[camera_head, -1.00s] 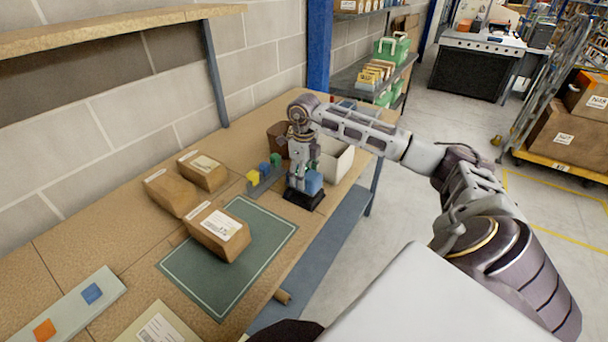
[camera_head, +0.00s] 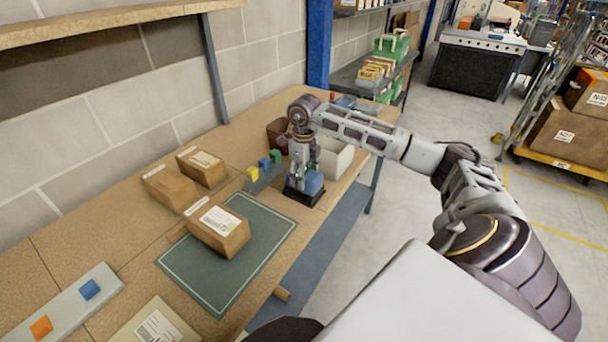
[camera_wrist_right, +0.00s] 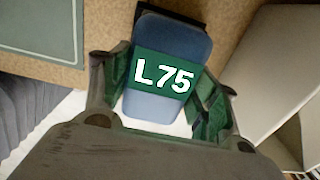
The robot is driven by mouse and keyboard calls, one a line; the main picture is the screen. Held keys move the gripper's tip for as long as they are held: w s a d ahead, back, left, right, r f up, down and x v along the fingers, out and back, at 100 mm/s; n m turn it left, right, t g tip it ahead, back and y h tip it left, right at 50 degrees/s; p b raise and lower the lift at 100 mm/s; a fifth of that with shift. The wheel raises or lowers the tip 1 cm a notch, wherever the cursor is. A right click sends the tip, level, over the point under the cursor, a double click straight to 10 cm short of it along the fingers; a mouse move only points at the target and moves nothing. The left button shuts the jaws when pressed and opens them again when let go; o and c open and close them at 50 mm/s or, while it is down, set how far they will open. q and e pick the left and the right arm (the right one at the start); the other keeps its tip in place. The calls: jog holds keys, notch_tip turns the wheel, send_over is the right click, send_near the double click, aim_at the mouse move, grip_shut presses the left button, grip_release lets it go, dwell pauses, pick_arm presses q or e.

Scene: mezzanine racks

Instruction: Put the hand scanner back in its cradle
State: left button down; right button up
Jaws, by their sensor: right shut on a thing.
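The hand scanner (camera_head: 314,183), a blue block-like body, is upright at the far part of the bench. In the wrist view it is blue with a green band marked L75 (camera_wrist_right: 162,75). My right gripper (camera_head: 301,172) is shut on it, with green-padded fingers on both sides in the wrist view (camera_wrist_right: 164,95). The black cradle (camera_head: 303,197) is directly under the scanner; its dark edge shows past the scanner's far end in the wrist view (camera_wrist_right: 190,10). The scanner's lower end is hidden, so I cannot tell how fully it sits. My left gripper is not in view.
A white bin (camera_head: 334,160) and a brown bin (camera_head: 277,136) stand close by the gripper. A grey holder with small coloured blocks (camera_head: 264,178) is just left. Several brown parcels (camera_head: 217,229) lie nearer, one on the green mat (camera_head: 262,262).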

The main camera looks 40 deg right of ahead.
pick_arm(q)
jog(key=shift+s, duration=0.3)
pick_arm(e)
jog(key=o, duration=1.1)
jog(key=shift+o, duration=1)
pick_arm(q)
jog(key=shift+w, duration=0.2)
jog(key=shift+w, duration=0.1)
pick_arm(e)
jog(key=shift+r, duration=0.85)
notch_tip(320, 180, up, 10)
